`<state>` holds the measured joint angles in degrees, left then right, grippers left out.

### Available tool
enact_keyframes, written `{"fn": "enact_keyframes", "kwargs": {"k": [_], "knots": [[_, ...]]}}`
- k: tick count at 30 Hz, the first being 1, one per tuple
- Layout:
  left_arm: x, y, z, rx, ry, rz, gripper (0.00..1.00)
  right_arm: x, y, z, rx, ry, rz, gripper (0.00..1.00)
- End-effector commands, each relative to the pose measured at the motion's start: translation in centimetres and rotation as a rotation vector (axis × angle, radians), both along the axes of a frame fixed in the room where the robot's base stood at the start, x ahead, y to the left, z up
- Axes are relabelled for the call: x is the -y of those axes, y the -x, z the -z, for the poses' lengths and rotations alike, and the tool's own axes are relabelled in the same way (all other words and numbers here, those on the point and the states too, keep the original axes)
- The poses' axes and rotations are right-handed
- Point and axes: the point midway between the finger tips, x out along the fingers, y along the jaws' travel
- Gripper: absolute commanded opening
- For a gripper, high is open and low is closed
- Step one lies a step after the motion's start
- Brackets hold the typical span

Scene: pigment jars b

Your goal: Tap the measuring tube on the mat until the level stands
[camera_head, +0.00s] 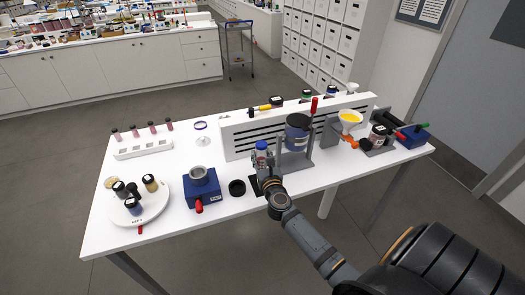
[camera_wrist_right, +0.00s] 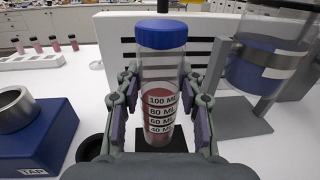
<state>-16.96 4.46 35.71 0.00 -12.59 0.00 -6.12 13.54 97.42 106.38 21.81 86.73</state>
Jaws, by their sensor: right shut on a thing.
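The measuring tube (camera_wrist_right: 160,66) is clear with a blue cap and 40 to 100 ML marks. It stands upright between the fingers of my right gripper (camera_wrist_right: 161,100), which is shut on its sides. Reddish powder fills its lower part, with its top near the 100 ML label. In the head view the tube (camera_head: 261,158) is at the table's middle, and my right gripper (camera_head: 263,178) reaches it from the front. The black mat (camera_wrist_right: 180,140) lies beneath the tube; I cannot tell whether they touch. My left gripper is not in view.
A blue box marked TAP (camera_head: 202,190) and a black ring (camera_head: 237,187) stand left of the tube. A large jar of blue pigment (camera_head: 297,133) sits in a grey stand close at right. A white slotted panel (camera_head: 240,134) rises behind.

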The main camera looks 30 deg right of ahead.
Motion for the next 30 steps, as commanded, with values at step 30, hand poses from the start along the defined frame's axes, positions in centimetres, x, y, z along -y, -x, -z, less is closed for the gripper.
{"fn": "enact_keyframes", "kwargs": {"k": [30], "knots": [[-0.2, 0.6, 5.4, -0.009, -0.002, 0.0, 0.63, 0.9, -0.2, 5.6, -0.002, -0.002, 0.021, 0.0]]}}
